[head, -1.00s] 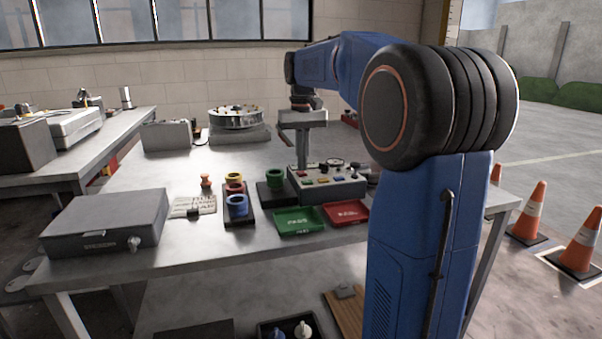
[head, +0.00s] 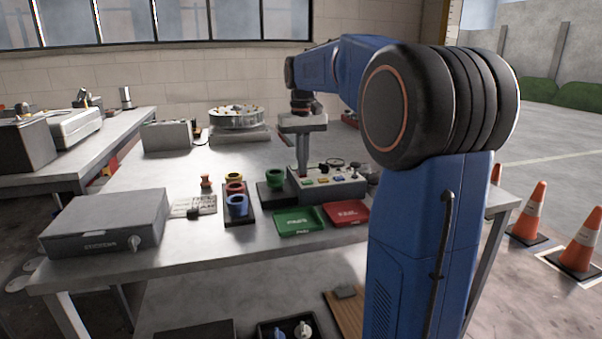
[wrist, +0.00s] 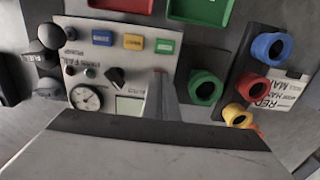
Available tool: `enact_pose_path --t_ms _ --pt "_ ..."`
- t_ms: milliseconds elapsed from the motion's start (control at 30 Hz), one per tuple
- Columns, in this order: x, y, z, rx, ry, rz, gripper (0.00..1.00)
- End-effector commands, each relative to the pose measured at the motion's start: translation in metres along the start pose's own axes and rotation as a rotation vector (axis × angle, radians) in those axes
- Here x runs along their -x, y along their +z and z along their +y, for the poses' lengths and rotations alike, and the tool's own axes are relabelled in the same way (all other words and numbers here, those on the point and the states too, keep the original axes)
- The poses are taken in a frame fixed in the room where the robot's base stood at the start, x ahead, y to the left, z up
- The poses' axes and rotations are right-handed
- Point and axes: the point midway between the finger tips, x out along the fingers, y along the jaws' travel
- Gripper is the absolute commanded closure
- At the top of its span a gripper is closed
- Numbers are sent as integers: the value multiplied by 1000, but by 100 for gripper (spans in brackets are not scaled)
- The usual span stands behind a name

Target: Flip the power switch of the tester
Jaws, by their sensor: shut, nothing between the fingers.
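The tester (head: 352,187) is a light grey box near the table's right side. In the wrist view its panel (wrist: 85,20) carries blue, yellow and green buttons (wrist: 133,41), a round gauge (wrist: 86,98), a black knob (wrist: 117,78) and a pale display. My gripper (head: 302,173) points down at the tester's left end, shut and empty. I cannot make out the power switch clearly; the fingers hide part of the panel. Contact cannot be told.
A green ring on a dark block (head: 274,182) stands close left of the tester. A rack of coloured rings (head: 237,205) is further left. Green (head: 299,221) and red (head: 346,213) trays lie in front. A grey case (head: 105,222) sits at the table's left.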

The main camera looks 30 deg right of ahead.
Motion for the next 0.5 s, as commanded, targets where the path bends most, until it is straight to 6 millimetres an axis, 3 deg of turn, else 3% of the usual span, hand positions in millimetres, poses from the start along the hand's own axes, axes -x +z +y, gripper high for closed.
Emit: enact_pose_path --t_ms 167,500 --pt "0 0 0 0 0 -2 100" --pt "21 0 0 0 0 -1 100"
